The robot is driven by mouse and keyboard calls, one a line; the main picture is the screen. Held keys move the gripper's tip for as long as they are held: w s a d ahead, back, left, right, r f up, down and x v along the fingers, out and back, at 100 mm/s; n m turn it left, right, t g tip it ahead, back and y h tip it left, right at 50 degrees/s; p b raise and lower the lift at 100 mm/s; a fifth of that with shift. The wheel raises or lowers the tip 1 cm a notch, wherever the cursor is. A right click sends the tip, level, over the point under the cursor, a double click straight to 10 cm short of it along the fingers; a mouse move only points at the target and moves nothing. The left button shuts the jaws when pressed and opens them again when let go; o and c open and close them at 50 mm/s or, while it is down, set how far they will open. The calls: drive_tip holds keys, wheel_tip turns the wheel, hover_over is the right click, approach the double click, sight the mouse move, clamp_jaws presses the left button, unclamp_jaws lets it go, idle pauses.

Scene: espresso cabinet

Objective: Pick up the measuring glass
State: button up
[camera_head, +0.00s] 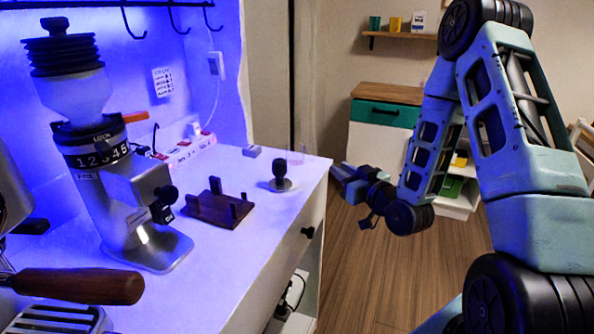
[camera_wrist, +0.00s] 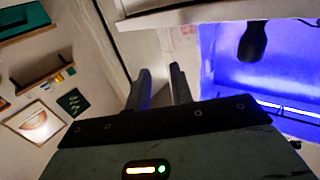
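A faint, clear glass (camera_head: 296,156), which looks like the measuring glass, stands upright near the far right corner of the white counter (camera_head: 262,210). It is hard to make out against the pale wall. My gripper (camera_head: 341,178) is in the air just off the counter's right edge, to the right of the glass and apart from it. In the wrist view my gripper (camera_wrist: 160,82) shows two dark fingers with an empty gap between them. I cannot make out the glass in that view.
A black tamper (camera_head: 281,179) stands close in front of the glass. A dark wooden stand (camera_head: 215,210) and the grinder (camera_head: 130,190) are further left. A small box (camera_head: 252,151) lies behind. Open floor (camera_head: 375,280) lies right of the counter.

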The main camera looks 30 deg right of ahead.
sight(301, 156)
drive_tip(key=w+p, duration=0.1)
drive_tip(key=w, duration=0.2)
drive_tip(key=w+p, duration=0.1)
drive_tip(key=w, duration=0.2)
drive_tip(key=w+p, duration=0.2)
drive_tip(key=w, duration=0.1)
drive_tip(key=shift+w+a+r, duration=0.35)
drive_tip(key=shift+r, duration=0.05)
drive_tip(key=shift+w+f, duration=0.1)
drive_tip(key=shift+w, duration=0.3)
clamp_jaws()
